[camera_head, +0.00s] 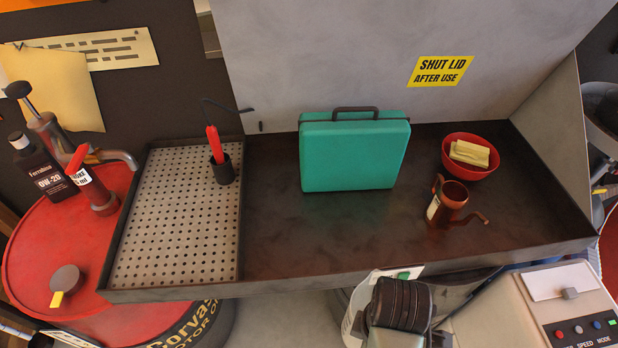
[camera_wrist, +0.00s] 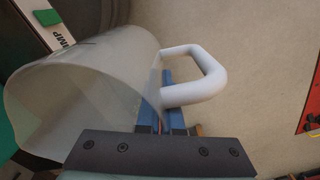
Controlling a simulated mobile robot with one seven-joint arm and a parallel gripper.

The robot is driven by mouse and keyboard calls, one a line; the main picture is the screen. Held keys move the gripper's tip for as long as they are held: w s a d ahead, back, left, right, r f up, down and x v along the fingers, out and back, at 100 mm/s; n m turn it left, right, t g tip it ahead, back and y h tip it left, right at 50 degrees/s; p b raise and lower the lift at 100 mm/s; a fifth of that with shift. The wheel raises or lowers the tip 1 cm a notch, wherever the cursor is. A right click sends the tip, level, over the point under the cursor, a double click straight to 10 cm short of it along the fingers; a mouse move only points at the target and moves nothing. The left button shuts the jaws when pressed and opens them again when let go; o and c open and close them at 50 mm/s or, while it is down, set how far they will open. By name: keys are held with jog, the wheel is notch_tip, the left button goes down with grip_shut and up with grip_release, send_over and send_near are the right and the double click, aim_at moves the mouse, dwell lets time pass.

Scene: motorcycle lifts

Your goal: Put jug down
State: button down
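A translucent whitish jug (camera_wrist: 85,95) with a thick white loop handle (camera_wrist: 212,75) fills the left of the wrist view. My gripper (camera_wrist: 163,103) has its blue fingers at the handle, close by the jug's wall, and looks shut on it. The exact contact is partly hidden. In the head view only a pale sliver of the jug (camera_head: 351,320) shows at the bottom middle, beside my dark wrist, in front of the workbench tray's front edge. The jug appears held off any surface.
The dark tray (camera_head: 280,240) holds a teal case (camera_head: 352,155), a copper can (camera_head: 446,205), a red bowl (camera_head: 470,157) with a yellow cloth, and a perforated plate (camera_head: 180,215) with a black cup (camera_head: 222,170). Bare room lies front middle. A red drum (camera_head: 40,240) stands left.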

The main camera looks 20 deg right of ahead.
jog(key=w+a+f+m+b, duration=0.3)
jog(key=w+a+m, duration=0.2)
jog(key=a, duration=0.3)
jog(key=w+a+f+m+b, duration=0.3)
jog(key=w+a+f+m, duration=0.1)
jog(key=a, duration=0.4)
jog(key=shift+w+a+m+b, duration=0.15)
jog(key=shift+w+m+b, duration=0.2)
jog(key=shift+w, duration=0.35)
jog(key=shift+r, duration=0.15)
